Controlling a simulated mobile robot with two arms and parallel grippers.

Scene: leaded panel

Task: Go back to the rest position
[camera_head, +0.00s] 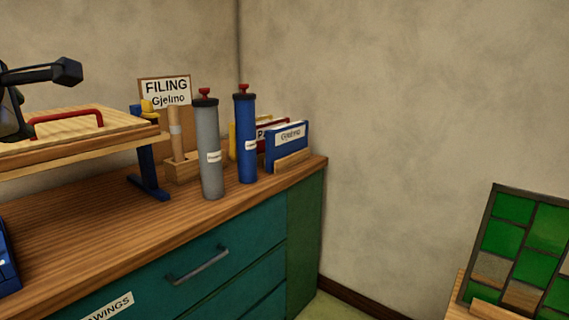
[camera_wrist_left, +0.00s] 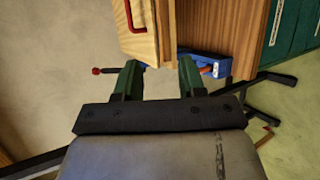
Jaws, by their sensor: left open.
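My left gripper (camera_wrist_left: 160,72) shows in the left wrist view with its two green fingers spread apart and nothing seen between the tips. The edge of a wooden board (camera_wrist_left: 143,46) with a red handle (camera_wrist_left: 135,14) lies just beyond the fingers, and a blue part (camera_wrist_left: 212,66) shows behind the right finger. Whether the fingers touch either cannot be told. In the head view, black jointed parts at the upper left edge are beside the wooden board (camera_head: 80,140); no fingertips are clear there. My right gripper is not seen.
On the wooden counter (camera_head: 90,230) stand a grey tube (camera_head: 211,165), a blue tube (camera_head: 246,150), blue folder (camera_head: 287,150) and filing sign (camera_head: 165,92). Teal drawers (camera_head: 200,285) are below. A green leaded panel (camera_head: 530,235) stands at lower right. The wall between is bare.

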